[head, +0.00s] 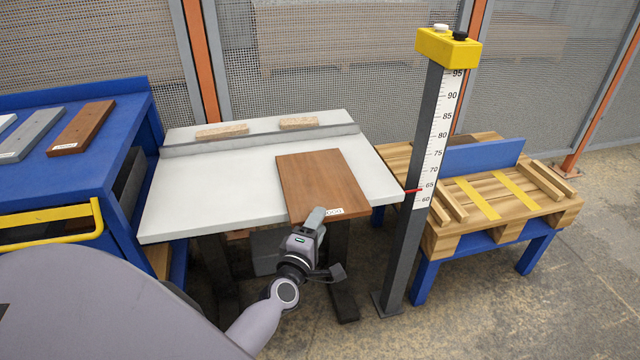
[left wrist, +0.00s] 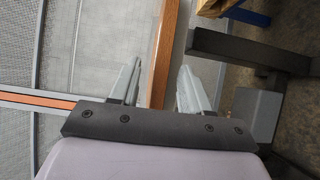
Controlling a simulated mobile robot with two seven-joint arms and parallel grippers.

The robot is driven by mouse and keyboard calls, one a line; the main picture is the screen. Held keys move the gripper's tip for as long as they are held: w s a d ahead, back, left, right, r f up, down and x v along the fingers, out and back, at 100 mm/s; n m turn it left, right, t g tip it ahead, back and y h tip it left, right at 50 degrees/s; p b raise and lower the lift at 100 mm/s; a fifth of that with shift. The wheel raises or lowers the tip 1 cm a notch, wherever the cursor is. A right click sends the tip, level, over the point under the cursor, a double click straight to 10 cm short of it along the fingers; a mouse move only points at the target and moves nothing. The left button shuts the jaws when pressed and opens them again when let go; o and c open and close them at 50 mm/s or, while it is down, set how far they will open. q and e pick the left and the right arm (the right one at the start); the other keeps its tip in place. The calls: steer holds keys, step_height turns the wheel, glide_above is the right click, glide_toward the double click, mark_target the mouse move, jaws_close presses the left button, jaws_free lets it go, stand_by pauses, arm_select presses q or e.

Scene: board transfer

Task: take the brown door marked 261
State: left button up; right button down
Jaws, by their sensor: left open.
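A brown door (head: 322,180) lies flat on the white table (head: 215,190), its front end at the table's front edge. A small white label sits on that end, too small to read surely and close beside my gripper. My left gripper (head: 316,217) is at the door's front edge, open. In the left wrist view the door (left wrist: 166,50) shows edge-on as a brown strip between the two fingers of my left gripper (left wrist: 158,85), with a gap visible on each side. My right gripper is not in view.
A yellow-topped height gauge (head: 425,160) stands right of the table, its red pointer near 65. A wooden pallet (head: 500,205) on a blue stand is behind it. A blue bench (head: 75,180) at left holds several small boards. A mesh fence runs behind.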

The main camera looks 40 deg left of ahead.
arm_select(q)
steer(key=x, duration=0.3)
steer(key=shift+w+f+b, duration=0.1)
steer(key=shift+w+b, duration=0.15)
steer(key=shift+b, duration=0.1)
steer(key=shift+w+a, duration=0.1)
steer(key=shift+w, duration=0.2)
jaws_close()
steer(key=shift+r, duration=0.2)
